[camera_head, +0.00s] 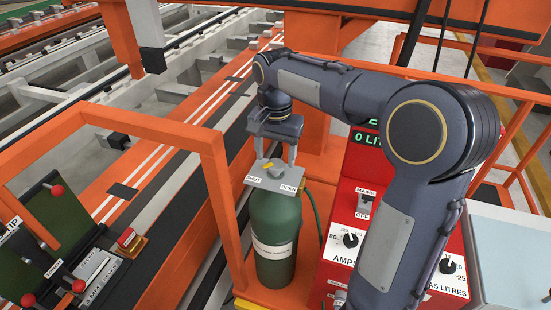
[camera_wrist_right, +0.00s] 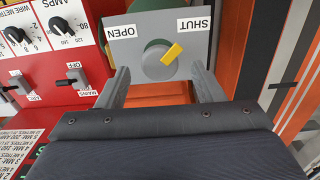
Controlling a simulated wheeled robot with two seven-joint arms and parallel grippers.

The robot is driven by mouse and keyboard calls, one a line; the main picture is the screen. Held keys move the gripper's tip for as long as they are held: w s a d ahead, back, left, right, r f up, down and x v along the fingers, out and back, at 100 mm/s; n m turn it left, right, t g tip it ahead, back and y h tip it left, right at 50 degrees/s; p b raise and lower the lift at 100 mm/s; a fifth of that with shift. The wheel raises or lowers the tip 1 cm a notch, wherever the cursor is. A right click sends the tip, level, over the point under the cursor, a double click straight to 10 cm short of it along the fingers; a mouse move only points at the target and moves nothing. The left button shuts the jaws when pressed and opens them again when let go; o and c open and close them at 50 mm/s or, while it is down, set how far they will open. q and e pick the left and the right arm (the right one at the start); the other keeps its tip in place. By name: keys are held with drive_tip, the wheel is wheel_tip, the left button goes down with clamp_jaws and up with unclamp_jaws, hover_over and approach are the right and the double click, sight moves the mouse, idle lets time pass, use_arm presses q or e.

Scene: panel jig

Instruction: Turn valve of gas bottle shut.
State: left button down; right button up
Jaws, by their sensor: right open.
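The green gas bottle (camera_head: 275,237) stands upright on an orange base. A grey plate (camera_head: 268,182) on its top carries a SHUT label (camera_wrist_right: 194,27) and an OPEN label (camera_wrist_right: 121,32). The round grey valve knob (camera_wrist_right: 154,66) has a yellow pointer (camera_wrist_right: 172,54) that points toward the SHUT side; the pointer also shows in the head view (camera_head: 267,166). My right gripper (camera_head: 276,157) is open above the plate and points down. In the wrist view its fingers (camera_wrist_right: 160,72) lie either side of the knob, with gaps on both sides. My left gripper is not in view.
A red welding panel (camera_head: 339,255) with dials and switches stands right of the bottle. An orange frame rail (camera_head: 225,215) runs close on its left. A green hose (camera_head: 315,205) passes behind it. A dark control box (camera_head: 60,235) with red knobs is at far left.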

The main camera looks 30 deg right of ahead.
sight(276, 164)
wheel_tip(276, 164, up, 6)
drive_tip(key=shift+f, duration=0.1)
idle(0.5)
drive_tip(key=s+a+f+n+t+y, duration=0.1)
drive_tip(key=s+a+f+n+t, duration=0.1)
drive_tip(key=s, duration=0.5)
drive_tip(key=s+a+f+n+t+y, duration=0.1)
drive_tip(key=s+a+f+n, duration=0.1)
drive_tip(key=s+f, duration=0.3)
drive_tip(key=s+a+f+n+t+y+b, duration=0.1)
drive_tip(key=s+a+f+n+t, duration=0.1)
drive_tip(key=s, duration=0.7)
wheel_tip(276, 164, down, 2)
drive_tip(key=shift+s+a+f+n+t+y, duration=0.35)
drive_tip(key=shift+a+n, duration=0.25)
drive_tip(key=shift+n, duration=0.5)
drive_tip(key=shift+r, duration=0.1)
